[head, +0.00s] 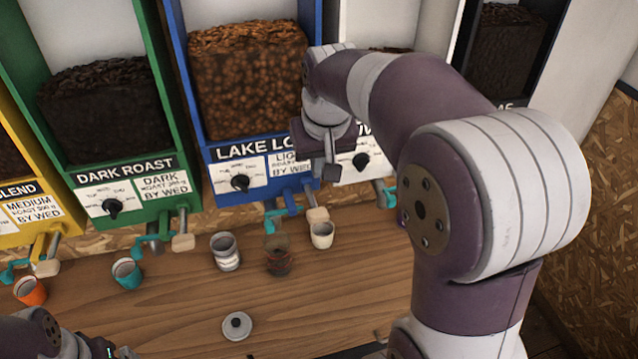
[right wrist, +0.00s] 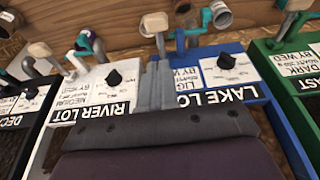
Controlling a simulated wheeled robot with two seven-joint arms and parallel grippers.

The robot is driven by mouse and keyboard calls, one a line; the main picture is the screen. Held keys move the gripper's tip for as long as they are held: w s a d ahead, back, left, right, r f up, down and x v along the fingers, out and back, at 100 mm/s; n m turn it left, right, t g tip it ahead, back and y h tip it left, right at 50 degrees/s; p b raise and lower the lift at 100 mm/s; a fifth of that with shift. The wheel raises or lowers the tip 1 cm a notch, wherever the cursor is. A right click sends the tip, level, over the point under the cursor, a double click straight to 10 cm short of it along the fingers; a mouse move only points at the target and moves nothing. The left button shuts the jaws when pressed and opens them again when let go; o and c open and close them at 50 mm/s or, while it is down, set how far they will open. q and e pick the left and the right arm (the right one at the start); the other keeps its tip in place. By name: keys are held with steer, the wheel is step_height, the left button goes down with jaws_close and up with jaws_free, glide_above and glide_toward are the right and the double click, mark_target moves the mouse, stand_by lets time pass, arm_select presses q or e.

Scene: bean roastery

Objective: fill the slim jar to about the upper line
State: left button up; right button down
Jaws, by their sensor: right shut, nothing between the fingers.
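The slim jar (head: 277,262) is a clear glass with red lines around it. It stands upright on the wooden counter below the spout (head: 290,203) of the blue LAKE LOT dispenser (head: 256,155). Its lower part looks dark brown; the exact level against the lines is too small to tell. My right gripper (head: 330,172) is shut and empty, in front of the LAKE LOT dispenser's right side, above and right of the jar. Its closed fingers (right wrist: 155,88) show in the right wrist view. My left gripper (head: 108,350) is partly in view at the bottom left; its fingers are unclear.
A grey labelled jar (head: 226,258) stands left of the slim jar, and a white cup (head: 322,236) right of it. A round lid (head: 237,326) lies nearer. Teal (head: 127,274) and orange (head: 30,291) cups stand left. A cream paddle (head: 317,215) sits beside the blue spout.

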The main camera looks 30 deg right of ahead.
steer(key=b, duration=0.3)
glide_toward(318, 210)
steer(key=shift+w+d+f+p, duration=0.3)
steer(key=shift+w+f+p, duration=0.3)
steer(key=shift+p, duration=0.25)
steer(key=x, duration=0.2)
steer(key=p+x, duration=0.1)
steer(key=shift+s+a+f, duration=0.1)
steer(key=shift+a+f, duration=0.15)
steer(key=shift+f, duration=0.55)
arm_select(q)
steer(key=shift+s+d+f, duration=0.2)
steer(key=shift+d+f, duration=0.05)
steer(key=shift+f, duration=0.3)
arm_select(e)
steer(key=shift+s+d+f, duration=0.1)
steer(key=shift+f, duration=0.2)
